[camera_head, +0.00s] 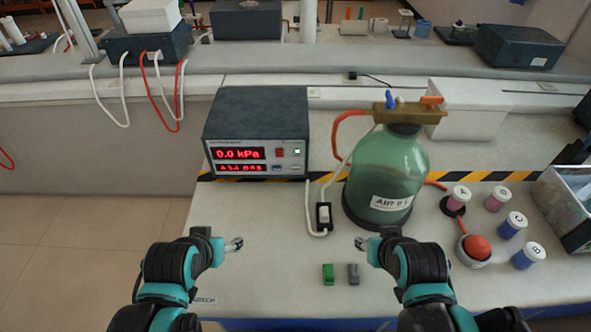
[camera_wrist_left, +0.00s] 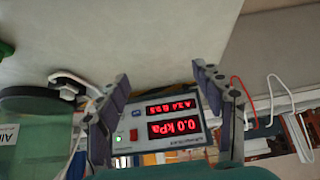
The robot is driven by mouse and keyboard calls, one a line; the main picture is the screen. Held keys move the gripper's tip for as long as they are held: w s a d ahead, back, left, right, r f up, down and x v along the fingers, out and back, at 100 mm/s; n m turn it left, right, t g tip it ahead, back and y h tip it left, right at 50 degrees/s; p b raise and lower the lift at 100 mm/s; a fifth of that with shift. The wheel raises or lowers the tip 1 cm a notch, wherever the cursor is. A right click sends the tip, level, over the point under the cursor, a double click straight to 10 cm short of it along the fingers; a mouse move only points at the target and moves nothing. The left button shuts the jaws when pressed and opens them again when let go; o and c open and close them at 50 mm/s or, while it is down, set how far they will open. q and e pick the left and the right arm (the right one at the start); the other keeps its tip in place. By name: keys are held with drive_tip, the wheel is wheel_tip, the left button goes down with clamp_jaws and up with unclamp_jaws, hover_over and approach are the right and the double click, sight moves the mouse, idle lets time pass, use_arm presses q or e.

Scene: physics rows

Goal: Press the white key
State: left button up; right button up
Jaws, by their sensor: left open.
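The dark meter box (camera_head: 255,120) stands on the bench with red digits reading 0.0 kPa; it appears upside down in the left wrist view (camera_wrist_left: 180,145). Its front has a red key (camera_head: 279,153), a small pale key with a green glow (camera_head: 297,152), a bluish key (camera_head: 277,168) and a small white key (camera_head: 296,168). My left gripper (camera_head: 220,243) is open and empty, in front of and below the box, apart from it. Its spread fingers show in the left wrist view (camera_wrist_left: 161,78). My right gripper (camera_head: 374,240) looks open and empty, right of the left one.
A white rocker switch (camera_head: 323,214) on a cable and a green glass bottle (camera_head: 390,170) stand right of the box. Green (camera_head: 328,273) and grey (camera_head: 353,273) blocks lie in front.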

use_arm(q)
clamp_jaws()
idle(1.2)
